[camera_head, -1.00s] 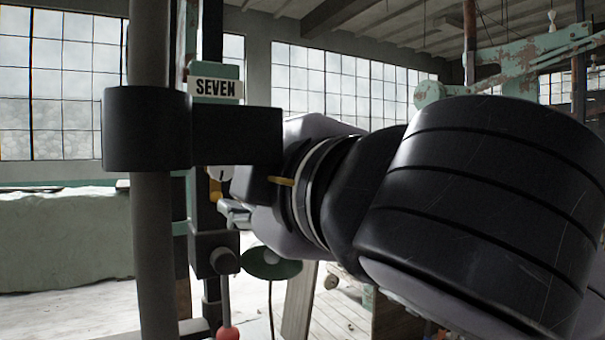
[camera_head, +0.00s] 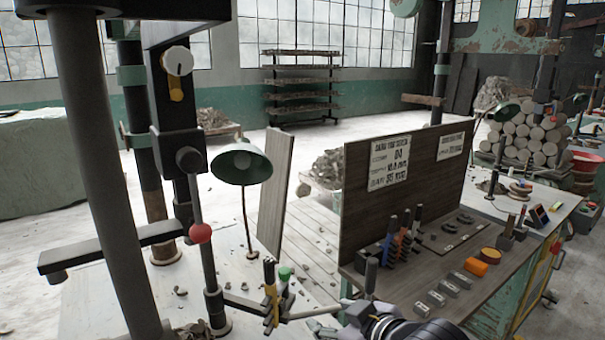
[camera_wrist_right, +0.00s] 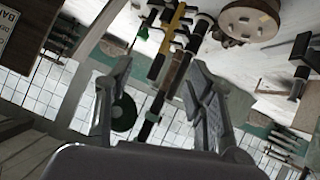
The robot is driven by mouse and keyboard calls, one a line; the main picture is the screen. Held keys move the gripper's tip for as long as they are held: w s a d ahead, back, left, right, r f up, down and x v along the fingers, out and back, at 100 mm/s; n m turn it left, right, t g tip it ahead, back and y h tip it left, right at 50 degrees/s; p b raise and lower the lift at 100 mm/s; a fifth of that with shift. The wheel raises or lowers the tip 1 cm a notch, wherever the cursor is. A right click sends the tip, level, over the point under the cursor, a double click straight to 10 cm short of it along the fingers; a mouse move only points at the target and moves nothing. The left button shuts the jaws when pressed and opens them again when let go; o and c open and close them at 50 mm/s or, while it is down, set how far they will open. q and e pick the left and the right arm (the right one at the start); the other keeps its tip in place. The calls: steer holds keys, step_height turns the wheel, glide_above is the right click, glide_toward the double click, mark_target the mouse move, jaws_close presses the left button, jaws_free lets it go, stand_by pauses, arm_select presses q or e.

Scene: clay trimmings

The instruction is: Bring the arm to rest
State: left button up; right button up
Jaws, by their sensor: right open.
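My right gripper (camera_head: 312,319) is at the bottom middle of the head view, partly cut off by the lower edge. Its fingers point left, toward a small holder of yellow- and green-handled tools (camera_head: 271,292). In the right wrist view the two grey fingers (camera_wrist_right: 155,92) stand wide apart with nothing held between them. Dark and yellow tool handles (camera_wrist_right: 172,45) show beyond and between the fingers; I cannot tell how close they are. My left gripper is in neither view.
A press with a grey column (camera_head: 97,170) and a red-knobbed lever (camera_head: 201,233) stands at the left. A green lamp (camera_head: 241,164) is behind the tools. Open floor lies behind.

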steer(key=s+d+f+m+g+h, duration=0.1)
steer(key=s+d+f+m+g, duration=0.1)
steer(key=s+d+f, duration=0.5)
steer(key=s+d+f+m+g+h, duration=0.15)
steer(key=s+f, duration=0.25)
steer(key=f, duration=0.7)
steer(key=s+d+f+m+g+h, duration=0.1)
steer(key=s+d+f+m+g, duration=0.2)
steer(key=s, duration=0.4)
steer(key=s+d+f+g+h, duration=0.1)
steer(key=s+d+f+h, duration=0.1)
steer(key=s+d+f, duration=0.35)
step_height(320, 180, down, 25)
steer(key=s+a, duration=0.2)
steer(key=s+d+f+g, duration=0.2)
steer(key=s+f, duration=1.5)
steer(key=shift+s+d, duration=0.3)
steer(key=shift+d, duration=0.1)
steer(key=shift+s+f, duration=0.1)
